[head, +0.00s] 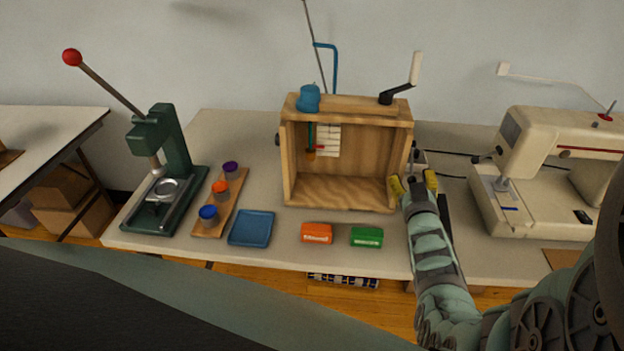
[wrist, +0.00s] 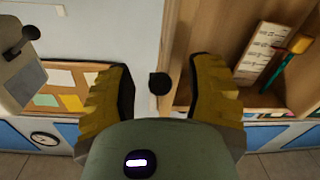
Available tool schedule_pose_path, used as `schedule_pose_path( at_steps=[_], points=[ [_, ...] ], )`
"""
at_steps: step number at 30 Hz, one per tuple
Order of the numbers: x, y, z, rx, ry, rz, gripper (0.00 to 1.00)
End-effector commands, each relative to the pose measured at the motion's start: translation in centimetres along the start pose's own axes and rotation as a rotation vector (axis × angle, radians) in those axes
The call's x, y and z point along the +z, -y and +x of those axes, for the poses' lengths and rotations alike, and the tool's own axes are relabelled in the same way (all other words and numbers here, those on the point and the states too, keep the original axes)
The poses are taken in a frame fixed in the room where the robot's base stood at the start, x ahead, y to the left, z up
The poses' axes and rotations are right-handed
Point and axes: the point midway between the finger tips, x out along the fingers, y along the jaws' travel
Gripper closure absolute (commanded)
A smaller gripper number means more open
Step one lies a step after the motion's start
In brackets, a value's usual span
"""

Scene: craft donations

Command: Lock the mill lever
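An open-fronted wooden box (head: 347,183) stands mid-table; I take it to be the mill. A crank with a black arm and pale handle (head: 415,68) rises from its top right. My gripper (head: 413,184) is at the box's lower right, its yellow fingers spread and empty. In the wrist view, a small black round knob (wrist: 158,84) shows between the fingers (wrist: 160,95), beside the box's wooden edge (wrist: 181,60). It appears apart from both fingers. I cannot tell for certain which part is the lever, or its lock state. My arm hides part of the table.
A cream sewing machine (head: 560,150) stands right of my arm. A green press (head: 165,150) with a red-knobbed lever stands left. A board with several coloured pots (head: 228,205), a blue tray (head: 251,228), and orange (head: 317,234) and green (head: 367,237) boxes line the front.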

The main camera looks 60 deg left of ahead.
Motion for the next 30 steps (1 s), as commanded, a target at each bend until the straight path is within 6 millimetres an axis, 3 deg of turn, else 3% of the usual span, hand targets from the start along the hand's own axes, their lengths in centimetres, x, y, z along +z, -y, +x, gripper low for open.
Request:
schedule_pose_path(
  at_steps=[2,15,30],
  points=[
    [0.02,-0.04,-0.01,0.001,0.0,0.0,0.56],
    [0.02,-0.01,-0.02,0.0,0.0,0.0,1.0],
    [-0.22,-0.06,-0.08,-0.004,0.014,0.0,1.0]
  ],
)
